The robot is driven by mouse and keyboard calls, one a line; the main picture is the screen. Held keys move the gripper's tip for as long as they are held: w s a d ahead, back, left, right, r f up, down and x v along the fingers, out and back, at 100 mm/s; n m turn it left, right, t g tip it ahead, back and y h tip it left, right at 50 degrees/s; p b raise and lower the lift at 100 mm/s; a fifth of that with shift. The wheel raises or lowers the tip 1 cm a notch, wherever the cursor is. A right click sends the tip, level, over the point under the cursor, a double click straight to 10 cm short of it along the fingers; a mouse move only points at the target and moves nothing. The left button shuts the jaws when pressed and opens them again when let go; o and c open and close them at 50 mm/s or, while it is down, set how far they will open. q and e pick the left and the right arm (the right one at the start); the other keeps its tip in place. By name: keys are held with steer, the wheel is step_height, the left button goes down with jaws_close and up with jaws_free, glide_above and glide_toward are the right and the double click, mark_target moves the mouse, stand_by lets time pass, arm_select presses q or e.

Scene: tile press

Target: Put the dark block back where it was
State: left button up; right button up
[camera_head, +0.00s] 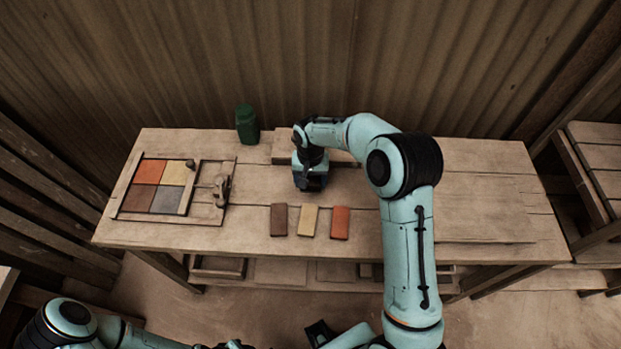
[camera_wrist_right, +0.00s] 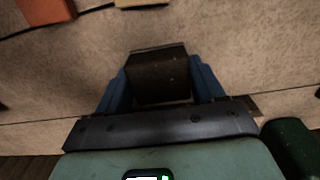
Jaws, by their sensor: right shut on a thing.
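The dark block (camera_wrist_right: 158,75) sits between the two blue fingers of my right gripper (camera_wrist_right: 160,88), which is shut on it. In the head view my right gripper (camera_head: 310,184) points down over the middle of the table, behind the row of loose tiles. The block is hidden there under the hand. I cannot tell whether it touches the tabletop. My left arm (camera_head: 72,314) shows at the bottom left; its gripper cannot be made out.
Brown (camera_head: 279,219), yellow (camera_head: 309,220) and orange (camera_head: 340,222) tiles lie in a row in front. A framed panel (camera_head: 127,187) holding coloured tiles, with a lever (camera_head: 222,188), lies left. A green canister (camera_head: 246,124) stands at the back. The table's right part (camera_head: 485,208) is bare.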

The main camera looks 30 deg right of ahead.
mark_target(311, 179)
steer(key=shift+f, duration=0.2)
steer(key=o, duration=0.9)
step_height(311, 179, up, 12)
steer(key=shift+r+p, duration=0.2)
steer(key=shift+p, duration=0.25)
